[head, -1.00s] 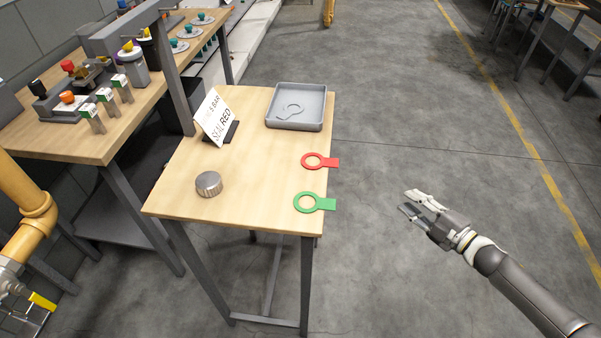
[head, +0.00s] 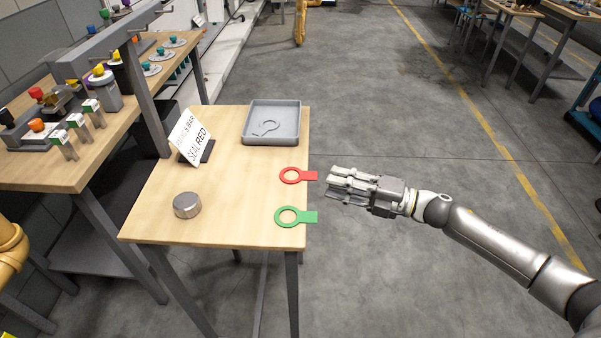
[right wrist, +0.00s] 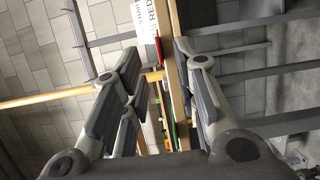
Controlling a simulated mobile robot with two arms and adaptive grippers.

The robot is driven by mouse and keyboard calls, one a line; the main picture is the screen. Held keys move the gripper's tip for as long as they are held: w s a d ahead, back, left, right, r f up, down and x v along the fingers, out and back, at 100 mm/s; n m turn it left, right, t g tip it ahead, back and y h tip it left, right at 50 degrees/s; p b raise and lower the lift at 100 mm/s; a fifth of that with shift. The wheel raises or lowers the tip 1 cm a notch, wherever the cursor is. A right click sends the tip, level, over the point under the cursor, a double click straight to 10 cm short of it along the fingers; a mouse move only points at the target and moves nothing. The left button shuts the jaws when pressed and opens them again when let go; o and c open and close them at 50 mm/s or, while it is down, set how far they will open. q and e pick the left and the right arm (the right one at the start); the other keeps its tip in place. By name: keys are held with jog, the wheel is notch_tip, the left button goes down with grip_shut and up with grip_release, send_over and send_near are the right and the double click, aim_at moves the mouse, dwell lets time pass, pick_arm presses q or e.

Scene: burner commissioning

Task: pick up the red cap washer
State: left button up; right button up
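The red cap washer (head: 291,175), a flat ring with a tab, lies on the small wooden table with its tab past the right edge. In the right wrist view it shows as a thin red strip (right wrist: 158,48) between the fingers. My right gripper (head: 330,184) is just right of the tab, apart from it, pointing left at the table. Its fingers are spread and empty. A green washer (head: 289,215) lies nearer, its tab also past the edge. My left gripper is not in view.
The small table (head: 225,205) also carries a grey tray (head: 271,141) with a washer-shaped outline, a sign (head: 189,137) reading "SEAL RED" and a round metal cap (head: 187,206). A bench (head: 45,172) with valves stands at left. The floor right of the table is clear.

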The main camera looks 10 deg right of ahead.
jog(key=x, duration=0.4)
jog(key=shift+p, duration=0.4)
grip_shut()
jog(key=shift+r, duration=0.1)
